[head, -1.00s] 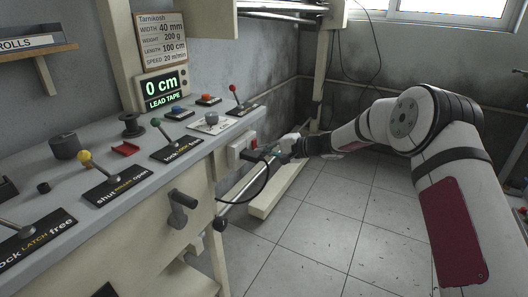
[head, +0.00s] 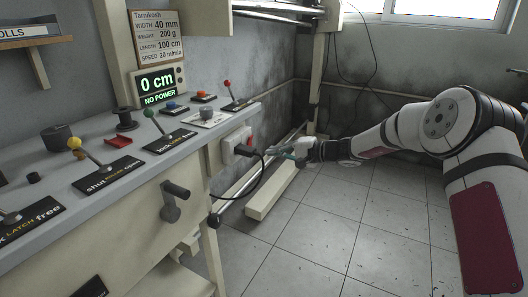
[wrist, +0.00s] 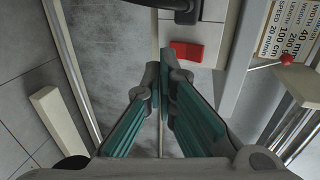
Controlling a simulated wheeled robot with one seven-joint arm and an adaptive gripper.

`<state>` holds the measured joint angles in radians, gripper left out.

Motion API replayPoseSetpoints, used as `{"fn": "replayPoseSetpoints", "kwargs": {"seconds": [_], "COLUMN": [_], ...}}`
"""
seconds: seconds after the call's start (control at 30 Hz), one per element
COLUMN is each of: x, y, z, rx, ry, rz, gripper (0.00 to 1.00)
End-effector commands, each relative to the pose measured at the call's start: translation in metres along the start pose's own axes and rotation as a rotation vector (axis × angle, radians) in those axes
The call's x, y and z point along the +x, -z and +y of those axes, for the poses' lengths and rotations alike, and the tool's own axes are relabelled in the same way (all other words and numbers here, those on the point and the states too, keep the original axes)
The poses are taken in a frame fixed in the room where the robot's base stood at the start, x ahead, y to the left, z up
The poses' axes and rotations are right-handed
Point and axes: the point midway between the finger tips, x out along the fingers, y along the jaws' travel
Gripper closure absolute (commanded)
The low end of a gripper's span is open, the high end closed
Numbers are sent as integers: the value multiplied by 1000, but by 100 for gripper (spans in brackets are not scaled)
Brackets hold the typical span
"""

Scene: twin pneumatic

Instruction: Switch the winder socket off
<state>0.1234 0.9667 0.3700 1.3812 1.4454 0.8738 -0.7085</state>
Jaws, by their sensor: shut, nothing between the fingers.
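The winder socket (head: 230,151) is a white box on the right end of the bench, with a red switch (head: 250,141) and a black plug with its cable (head: 243,151). The red switch also shows in the wrist view (wrist: 187,50), just beyond and right of my fingertips, with the dark plug (wrist: 181,14) above it. My gripper (head: 284,154) is shut and empty, right of the socket with a gap between them. Its closed fingers show in the wrist view (wrist: 160,72). The display (head: 158,87) reads "0 cm" and "NO POWER".
The bench top carries several levers, including a yellow-knobbed one (head: 75,144) and a red-knobbed one (head: 228,84). A crank handle (head: 175,195) sticks out of the bench front. A pale beam (head: 270,195) lies on the floor. The tiled floor (head: 330,230) is open.

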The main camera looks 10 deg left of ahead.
Motion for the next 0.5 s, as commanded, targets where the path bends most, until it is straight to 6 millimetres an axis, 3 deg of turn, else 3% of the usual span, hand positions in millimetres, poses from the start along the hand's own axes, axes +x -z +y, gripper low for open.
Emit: {"fn": "replayPoseSetpoints", "kwargs": {"seconds": [0.2,0.5], "x": [-44,-69], "y": [0,-1], "z": [9,17], "rx": [2,0], "ry": [0,0], "rz": [2,-1], "gripper": [100,100]}}
